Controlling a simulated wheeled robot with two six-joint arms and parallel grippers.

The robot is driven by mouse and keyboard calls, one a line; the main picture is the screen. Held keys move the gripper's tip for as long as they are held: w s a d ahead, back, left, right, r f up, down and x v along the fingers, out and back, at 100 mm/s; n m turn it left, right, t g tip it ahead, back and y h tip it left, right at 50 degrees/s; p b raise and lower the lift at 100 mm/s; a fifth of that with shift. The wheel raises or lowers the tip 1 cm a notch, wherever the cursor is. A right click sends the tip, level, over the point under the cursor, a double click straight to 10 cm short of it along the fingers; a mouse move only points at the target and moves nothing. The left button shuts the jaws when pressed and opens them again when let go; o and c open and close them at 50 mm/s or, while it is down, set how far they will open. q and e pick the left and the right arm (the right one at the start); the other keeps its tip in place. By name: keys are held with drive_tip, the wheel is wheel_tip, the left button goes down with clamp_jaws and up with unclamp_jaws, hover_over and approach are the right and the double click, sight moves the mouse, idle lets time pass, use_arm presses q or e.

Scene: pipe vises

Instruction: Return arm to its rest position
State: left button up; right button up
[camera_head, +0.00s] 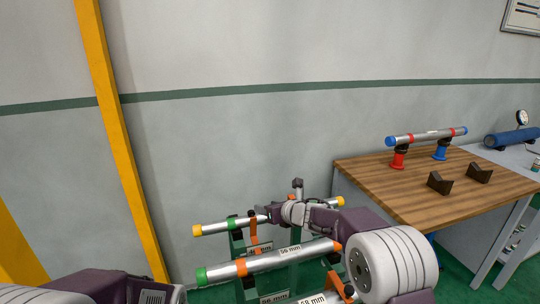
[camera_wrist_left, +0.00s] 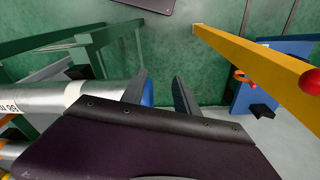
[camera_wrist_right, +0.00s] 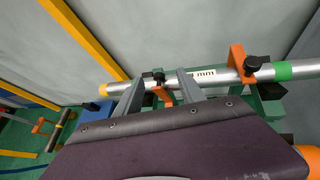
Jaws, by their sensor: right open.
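My right gripper (camera_head: 268,215) is over the thin yellow-capped pipe (camera_head: 215,228) on the green rack. In the right wrist view its fingers (camera_wrist_right: 162,86) are apart, with the pipe (camera_wrist_right: 205,77) crossing just beyond them; I cannot tell whether they touch it. My right arm (camera_head: 390,262) reaches in from the lower right. My left arm (camera_head: 110,286) is low at the lower left, its fingertips out of the head view. In the left wrist view the left fingers (camera_wrist_left: 160,92) are apart and empty, with a thick blue-ended pipe (camera_wrist_left: 100,92) close beside the left finger.
A thicker pipe labelled 56 mm (camera_head: 290,256) lies nearer on the rack, with orange clamps. A wooden table (camera_head: 390,180) at right carries a pipe on red and blue stands (camera_head: 425,136) and black V-blocks (camera_head: 440,184). A yellow post (camera_head: 115,140) stands at left.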

drive_tip(key=s+d+r+m+t+h+p, duration=0.1)
drive_tip(key=s+d+r+m+h+p, duration=0.4)
drive_tip(key=d+r+m, duration=0.55)
drive_tip(key=s+d+f+m+g+h+p, duration=0.1)
drive_tip(key=s+d+f+m+g, duration=0.1)
drive_tip(key=s+d+f+m, duration=0.3)
drive_tip(key=s+d+f+m+g+h+p, duration=0.1)
drive_tip(key=s+d+f+m+p, duration=0.1)
drive_tip(key=s+d+m, duration=0.3)
use_arm(q)
wheel_tip(320, 180, up, 9)
use_arm(e)
drive_tip(key=s+f+m+g, duration=0.3)
drive_tip(key=s+f+m, duration=0.1)
drive_tip(key=s+m, duration=0.6)
drive_tip(key=s+a+f+m+g, duration=0.1)
drive_tip(key=s+f+m+g, duration=0.3)
drive_tip(key=s+m, duration=0.7)
drive_tip(key=shift+a+f, duration=0.2)
drive_tip(key=shift+f, duration=0.6)
